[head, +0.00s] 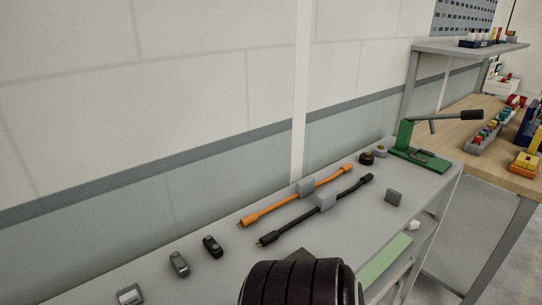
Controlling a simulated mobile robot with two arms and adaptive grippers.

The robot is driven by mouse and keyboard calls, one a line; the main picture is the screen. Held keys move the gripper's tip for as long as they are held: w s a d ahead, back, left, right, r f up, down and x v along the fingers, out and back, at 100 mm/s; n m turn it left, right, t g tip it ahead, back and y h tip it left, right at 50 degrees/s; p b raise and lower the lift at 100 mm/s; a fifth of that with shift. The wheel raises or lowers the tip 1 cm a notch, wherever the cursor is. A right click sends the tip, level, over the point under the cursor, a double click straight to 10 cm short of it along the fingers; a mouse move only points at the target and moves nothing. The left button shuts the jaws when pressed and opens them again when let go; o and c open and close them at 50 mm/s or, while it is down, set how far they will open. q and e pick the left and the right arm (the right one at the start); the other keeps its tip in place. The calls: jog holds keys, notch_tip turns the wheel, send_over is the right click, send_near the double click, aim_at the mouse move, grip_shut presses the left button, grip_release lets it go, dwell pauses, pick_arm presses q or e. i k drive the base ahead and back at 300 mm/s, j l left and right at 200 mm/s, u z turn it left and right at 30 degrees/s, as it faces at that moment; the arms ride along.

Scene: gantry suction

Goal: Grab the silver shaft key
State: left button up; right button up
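I cannot clearly make out a silver shaft key. A black ribbed part, apparently mine, covers the bench's front at the bottom middle. No gripper fingers show.
An orange cable (265,211) and a black cable (280,231) lie mid-bench, each with a grey block. A green lever press (408,145) stands at the far right end, with small round parts (367,158) beside it. A wall runs behind; a wooden table (462,133) is beyond.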

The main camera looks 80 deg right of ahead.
aim_at(394, 198)
jog(key=z, duration=0.45)
jog(key=j+z, duration=0.1)
jog(key=z, duration=0.85)
jog(key=k+z, duration=0.1)
jog(key=z, duration=1.8)
jog(key=k+l, duration=0.05)
